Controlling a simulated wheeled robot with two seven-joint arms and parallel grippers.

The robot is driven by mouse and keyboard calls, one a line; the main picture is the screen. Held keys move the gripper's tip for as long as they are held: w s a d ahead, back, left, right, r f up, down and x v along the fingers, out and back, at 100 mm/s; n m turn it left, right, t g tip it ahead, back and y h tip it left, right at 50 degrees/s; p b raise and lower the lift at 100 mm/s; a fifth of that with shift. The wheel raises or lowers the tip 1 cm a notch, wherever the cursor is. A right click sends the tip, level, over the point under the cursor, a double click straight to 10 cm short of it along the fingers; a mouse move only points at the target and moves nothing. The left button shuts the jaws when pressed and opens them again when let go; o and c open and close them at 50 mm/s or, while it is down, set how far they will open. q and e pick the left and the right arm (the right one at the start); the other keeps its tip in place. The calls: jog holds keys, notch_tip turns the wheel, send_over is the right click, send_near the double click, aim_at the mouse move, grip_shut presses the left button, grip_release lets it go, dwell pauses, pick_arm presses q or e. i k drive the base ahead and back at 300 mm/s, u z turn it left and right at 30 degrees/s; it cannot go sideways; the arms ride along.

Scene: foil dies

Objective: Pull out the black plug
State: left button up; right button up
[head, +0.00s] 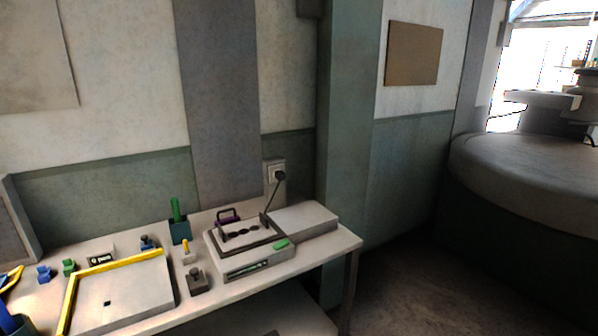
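A pale wall socket (269,168) is on the wall behind the table, above its back edge. A dark round knob-like shape (279,175) shows in front of it, at the top of a thin dark rod (271,196) that rises from the machine on the table. I cannot tell whether this dark shape is the black plug or the end of a lever that hides it. No cord is clearly visible. Neither of my grippers is in view.
A grey machine (262,262) with a lever and green button stands on the white table (338,244) below the socket. Left of it are a dark holder (180,232) with a green stick, small blocks and a yellow-edged tray (115,259). A pillar (343,150) stands right of the socket.

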aim_at(279, 174)
jog(key=u, duration=0.35)
jog(key=i, duration=0.9)
jog(key=u, duration=0.6)
